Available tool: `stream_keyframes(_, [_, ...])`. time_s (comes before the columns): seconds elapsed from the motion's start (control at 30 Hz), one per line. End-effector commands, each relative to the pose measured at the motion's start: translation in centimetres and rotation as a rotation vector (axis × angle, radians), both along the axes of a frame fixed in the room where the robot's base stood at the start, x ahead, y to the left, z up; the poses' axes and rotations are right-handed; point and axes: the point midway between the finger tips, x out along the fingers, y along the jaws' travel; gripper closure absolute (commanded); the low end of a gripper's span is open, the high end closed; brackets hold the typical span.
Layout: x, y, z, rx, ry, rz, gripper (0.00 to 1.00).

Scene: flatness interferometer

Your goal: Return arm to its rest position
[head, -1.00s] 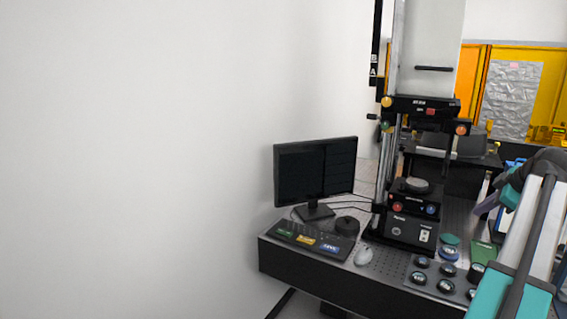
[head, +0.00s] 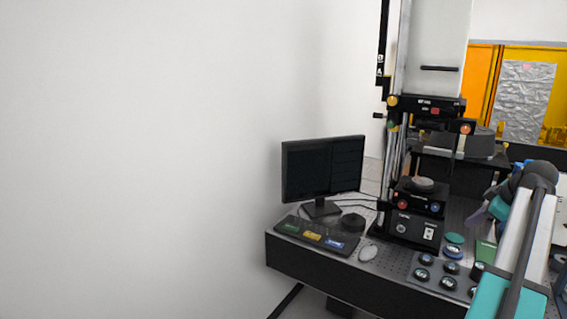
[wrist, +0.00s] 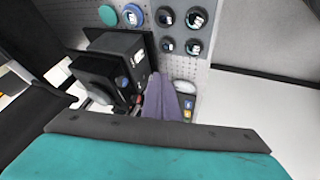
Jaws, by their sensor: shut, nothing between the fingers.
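My arm rises at the right edge of the head view, with teal and white links bent at a dark joint. My gripper (head: 480,215) shows there as a small purple-grey tip, over the right part of the optical bench (head: 325,268). In the wrist view my gripper (wrist: 165,98) is a purple-grey pair of fingers, shut with nothing held. The black interferometer (head: 412,213) stands upright on the bench, left of my gripper in the head view. Its lower body also shows in the wrist view (wrist: 115,60).
A monitor (head: 322,168), a control panel (head: 316,236) and a mouse (head: 368,252) are on the bench's left part. A holder (head: 437,272) with several round optics lies near the front edge. A white wall (head: 130,150) fills the left. Orange screens (head: 478,75) stand behind.

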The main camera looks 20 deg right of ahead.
Motion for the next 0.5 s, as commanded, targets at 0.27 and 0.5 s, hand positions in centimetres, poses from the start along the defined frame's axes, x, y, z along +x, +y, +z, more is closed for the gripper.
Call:
stream_keyframes(0.27, [5.3,4.8,-5.1,0.082,0.036,-0.022,1.00])
stream_keyframes(0.5, [10.7,11.2,-11.2,0.170,0.092,-0.061,1.00])
